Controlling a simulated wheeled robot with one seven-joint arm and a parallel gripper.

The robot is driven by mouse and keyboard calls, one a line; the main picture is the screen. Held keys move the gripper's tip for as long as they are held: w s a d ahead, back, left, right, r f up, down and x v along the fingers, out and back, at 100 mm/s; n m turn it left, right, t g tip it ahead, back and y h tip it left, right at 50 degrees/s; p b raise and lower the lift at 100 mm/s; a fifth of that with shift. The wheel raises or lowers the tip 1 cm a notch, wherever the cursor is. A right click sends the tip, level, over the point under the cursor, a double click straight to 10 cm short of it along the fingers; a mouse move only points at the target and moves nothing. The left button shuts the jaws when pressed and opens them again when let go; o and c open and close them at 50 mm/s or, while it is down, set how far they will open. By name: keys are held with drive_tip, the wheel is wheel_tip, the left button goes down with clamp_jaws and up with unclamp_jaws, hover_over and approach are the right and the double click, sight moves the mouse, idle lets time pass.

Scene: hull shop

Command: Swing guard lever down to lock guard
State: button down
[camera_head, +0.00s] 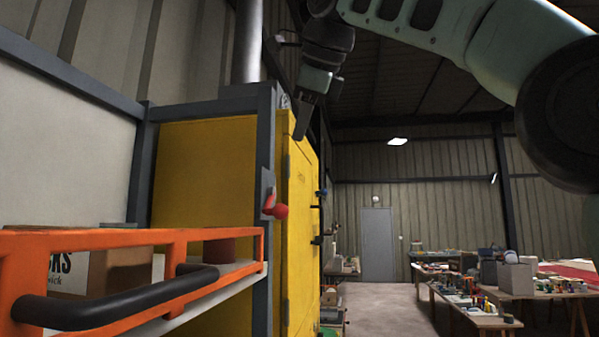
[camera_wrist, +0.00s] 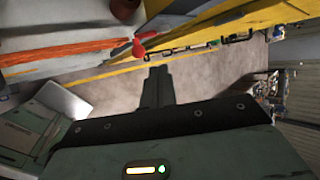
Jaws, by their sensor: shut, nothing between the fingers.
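The guard lever is a short part with a red knob (camera_head: 278,210), fixed to the dark post at the right end of the orange guard (camera_head: 110,238). The knob points out to the right and slightly downward. The guard has a black bar handle (camera_head: 120,300) along its front. In the wrist view, the red knob (camera_wrist: 144,45) is just beyond and left of my fingertips, with the orange guard (camera_wrist: 60,53) to the left. My gripper (camera_head: 300,132) points down, above the knob and apart from it. Its fingers (camera_wrist: 158,72) are together and empty.
A yellow cabinet (camera_head: 297,240) with dark handles stands right beside the lever. A cardboard box (camera_head: 110,275) sits behind the guard. Cluttered workbenches (camera_head: 480,318) and a grey door (camera_head: 377,245) are farther back. The floor (camera_head: 385,310) between is clear.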

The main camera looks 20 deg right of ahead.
drive_tip(key=s+g, duration=0.1)
drive_tip(key=s, duration=0.2)
approach(282, 205)
drive_tip(key=shift+m+g, duration=0.3)
drive_tip(key=x, duration=0.6)
drive_tip(key=shift+w+f+p, duration=0.2)
drive_tip(key=shift+w+p, duration=0.15)
drive_tip(key=shift+w, duration=0.1)
drive_tip(key=shift+w, duration=0.1)
